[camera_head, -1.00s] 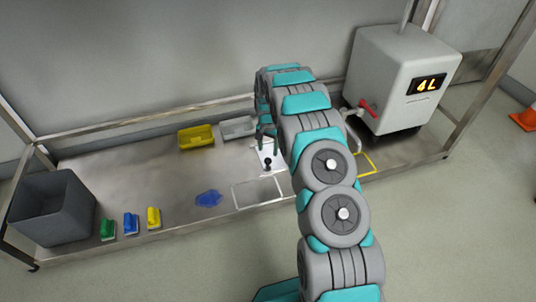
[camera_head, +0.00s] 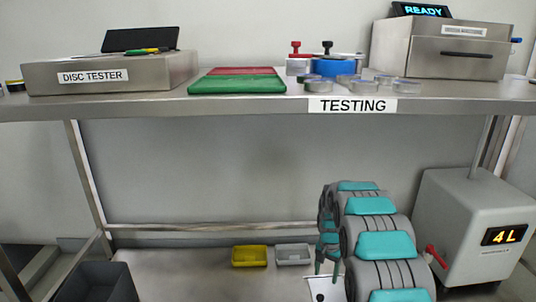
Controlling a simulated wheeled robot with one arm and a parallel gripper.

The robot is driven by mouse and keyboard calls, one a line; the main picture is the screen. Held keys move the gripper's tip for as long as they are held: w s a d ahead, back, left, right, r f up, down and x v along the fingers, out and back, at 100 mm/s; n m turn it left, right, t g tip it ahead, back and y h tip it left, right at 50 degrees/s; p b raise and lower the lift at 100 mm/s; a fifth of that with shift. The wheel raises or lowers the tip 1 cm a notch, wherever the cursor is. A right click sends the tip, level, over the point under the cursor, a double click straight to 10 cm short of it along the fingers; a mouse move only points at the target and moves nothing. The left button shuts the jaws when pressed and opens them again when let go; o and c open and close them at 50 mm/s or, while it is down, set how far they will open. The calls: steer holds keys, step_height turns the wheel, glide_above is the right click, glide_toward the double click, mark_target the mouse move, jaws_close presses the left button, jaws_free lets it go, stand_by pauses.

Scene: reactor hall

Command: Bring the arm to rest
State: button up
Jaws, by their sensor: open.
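My arm (camera_head: 384,245) is grey with teal covers and reaches from the bottom edge toward the lower shelf at the right of centre. My gripper (camera_head: 327,268) is at its far end, pointing down, partly hidden by my own arm links. Its jaws are open.
A yellow tray (camera_head: 250,256) and a grey tray (camera_head: 294,255) stand left of my gripper. A white tank (camera_head: 470,220) reading 4L with a red tap (camera_head: 436,256) is at the right. The TESTING shelf (camera_head: 240,103) runs above. A dark bin (camera_head: 97,283) is lower left.

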steer(key=s+a+r+n+p, duration=0.3)
steer(key=s+r+n+p, duration=0.1)
steer(key=s+r, duration=1.8)
steer(key=s+a+r+n+p, duration=0.1)
steer(key=s+r, duration=0.3)
steer(key=s, duration=0.9)
steer(key=s+a+r+n+g+p, duration=0.1)
steer(key=s+r, duration=0.4)
steer(key=s, duration=0.8)
steer(key=shift+s+a+r+n+g+p, duration=0.25)
steer(key=shift+a+n+p, duration=0.2)
steer(key=shift+n+p, duration=0.55)
steer(key=shift+w+d, duration=0.15)
